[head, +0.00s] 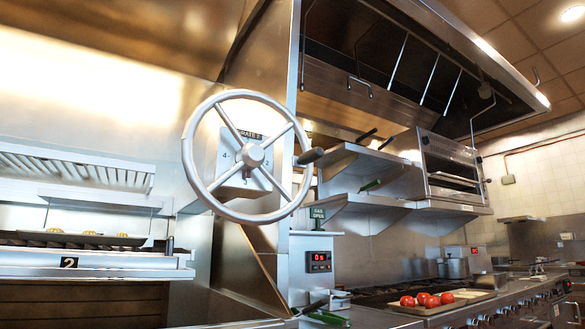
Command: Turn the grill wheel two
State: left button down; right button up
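The grill wheel (187,160) is a large silver ring with several spokes and a round hub, mounted on a steel wall panel left of centre. A dark handle (311,156) sticks out from its right rim. Behind the spokes is a white plate (228,151) with numbers, of which a 4 and a 2 can be read, and a partly hidden label at its top. At the left, a grill unit carries a black tag (69,263) marked 2, with yellowish food pieces (90,233) on its tray. Neither of my grippers is in view.
A control box (319,262) with a red display and a green sign (318,213) stands below right of the wheel. Green-and-dark items (325,317) lie at the bottom. Tomatoes (424,299) sit on a board by the range. Shelves (365,160) project right of the wheel.

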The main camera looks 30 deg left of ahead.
aim_at(251, 156)
jog(key=i+l+u, duration=0.1)
jog(key=u, duration=0.4)
jog(key=i+l+u, duration=0.1)
jog(key=u, duration=0.4)
jog(key=l+u, duration=0.2)
jog(key=u, duration=0.3)
jog(key=i+l+u, duration=0.1)
jog(key=l+u, duration=0.2)
jog(key=l, duration=0.45)
jog(key=l+u, duration=0.25)
jog(key=l, duration=0.55)
jog(key=i, duration=0.05)
